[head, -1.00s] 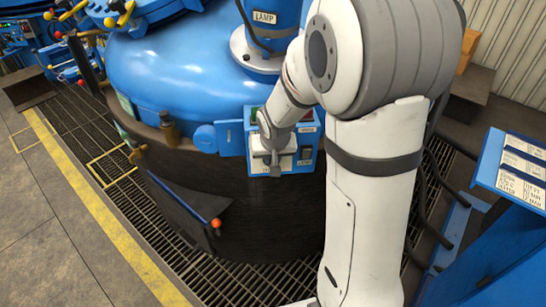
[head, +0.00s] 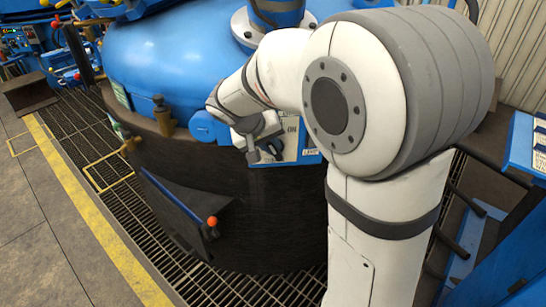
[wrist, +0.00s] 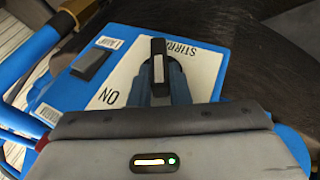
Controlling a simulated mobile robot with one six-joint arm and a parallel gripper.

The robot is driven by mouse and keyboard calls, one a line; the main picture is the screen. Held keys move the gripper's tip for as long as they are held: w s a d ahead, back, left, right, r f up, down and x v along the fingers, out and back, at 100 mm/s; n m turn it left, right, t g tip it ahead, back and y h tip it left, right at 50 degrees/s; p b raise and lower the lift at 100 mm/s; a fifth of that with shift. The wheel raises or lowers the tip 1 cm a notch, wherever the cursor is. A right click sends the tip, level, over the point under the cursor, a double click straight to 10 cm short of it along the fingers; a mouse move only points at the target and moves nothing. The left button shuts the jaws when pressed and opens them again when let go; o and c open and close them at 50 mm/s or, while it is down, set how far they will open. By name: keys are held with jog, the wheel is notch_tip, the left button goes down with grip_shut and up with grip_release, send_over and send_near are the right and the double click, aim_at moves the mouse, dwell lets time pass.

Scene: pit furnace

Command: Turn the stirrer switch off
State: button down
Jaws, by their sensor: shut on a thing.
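The stirrer switch (wrist: 158,62) is a black lever knob with a white stripe, on a white plate (wrist: 127,68) in the wrist view. The plate carries the words "ON" and "STIRR...", the rest of the label being hidden. My gripper (wrist: 158,82) has one finger on each side of the knob and is shut on it. In the head view my gripper (head: 266,152) is at the front of the blue control box (head: 292,150), and my arm covers part of the box. The knob cannot be made out there.
A dark rocker switch (wrist: 92,65) with small labels sits beside the plate on the box. The blue furnace lid (head: 170,60) is behind my arm. An orange-tipped lever (head: 212,222) sticks out below left. Grated floor and a yellow line (head: 95,225) lie to the left.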

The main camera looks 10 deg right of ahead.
jog(key=shift+w+a+f+n+h+b, duration=0.1)
jog(key=shift+a+f+n+h+b, duration=0.1)
jog(key=shift+h+b, duration=0.6)
jog(key=shift+a+f+n+h+b, duration=0.15)
jog(key=shift+a+n+h+b, duration=0.05)
jog(key=shift+h+b, duration=0.55)
jog(key=shift+h, duration=0.25)
jog(key=c, duration=1.4)
grip_release()
jog(key=shift+o, duration=0.2)
jog(key=shift+a+r, duration=0.1)
jog(key=shift+r, duration=0.05)
jog(key=p+v, duration=0.1)
jog(key=v, duration=0.6)
jog(key=shift+a+r, duration=0.15)
jog(key=shift+a, duration=0.1)
